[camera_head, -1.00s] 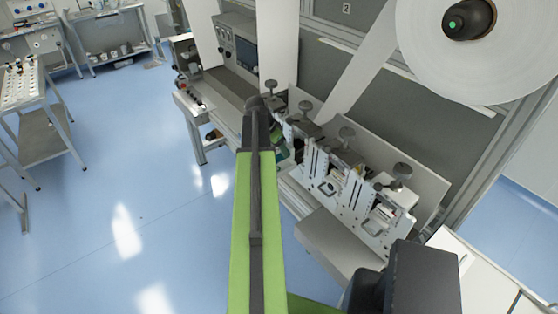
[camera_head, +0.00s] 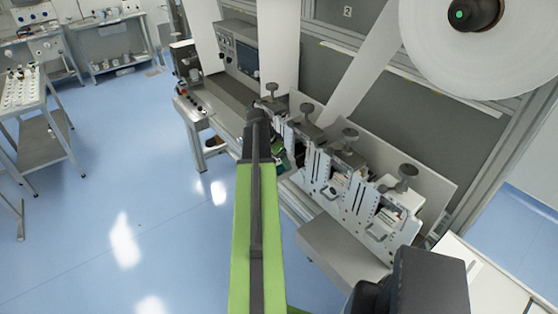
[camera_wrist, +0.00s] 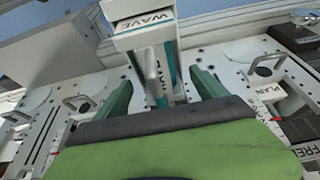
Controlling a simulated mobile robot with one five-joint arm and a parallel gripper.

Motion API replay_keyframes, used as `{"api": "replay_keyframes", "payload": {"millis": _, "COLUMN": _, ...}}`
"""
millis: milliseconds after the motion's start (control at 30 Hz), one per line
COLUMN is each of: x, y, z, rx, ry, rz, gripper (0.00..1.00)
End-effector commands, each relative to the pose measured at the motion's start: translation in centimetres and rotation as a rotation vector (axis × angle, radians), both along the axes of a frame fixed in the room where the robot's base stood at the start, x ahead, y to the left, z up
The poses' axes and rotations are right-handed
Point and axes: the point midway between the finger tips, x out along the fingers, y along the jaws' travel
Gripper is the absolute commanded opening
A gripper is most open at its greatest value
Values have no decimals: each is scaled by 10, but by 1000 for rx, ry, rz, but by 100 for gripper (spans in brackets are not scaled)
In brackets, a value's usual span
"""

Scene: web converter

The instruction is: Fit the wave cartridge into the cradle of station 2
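The wave cartridge (camera_wrist: 150,36) is a white block with teal stripes and "WAVE" lettering, at the top middle of the wrist view. Its narrow white part reaches down between the two green fingers of my gripper (camera_wrist: 160,76). Gaps show between each finger and the cartridge, so my gripper looks open around it. Whether the cartridge sits in a cradle cannot be told. In the head view, my arm mostly hides the gripper beside the row of white stations (camera_head: 345,190) with dark knobs. Which one is station 2 cannot be told.
A large white roll (camera_head: 480,45) and web strips hang above the stations. A grey box (camera_head: 340,250) stands before them.

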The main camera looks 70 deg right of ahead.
Motion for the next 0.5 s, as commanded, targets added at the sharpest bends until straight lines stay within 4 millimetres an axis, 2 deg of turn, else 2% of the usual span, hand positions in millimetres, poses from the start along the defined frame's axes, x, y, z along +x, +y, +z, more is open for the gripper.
{"api": "replay_keyframes", "payload": {"millis": 267, "x": 0, "y": 0, "z": 3, "rx": 0, "ry": 0, "rz": 0, "gripper": 81}}
{"api": "replay_keyframes", "payload": {"millis": 367, "x": 1, "y": 2, "z": 12, "rx": 0, "ry": 0, "rz": 0, "gripper": 81}}
{"api": "replay_keyframes", "payload": {"millis": 500, "x": 5, "y": 8, "z": 34, "rx": 0, "ry": 0, "rz": 1, "gripper": 81}}
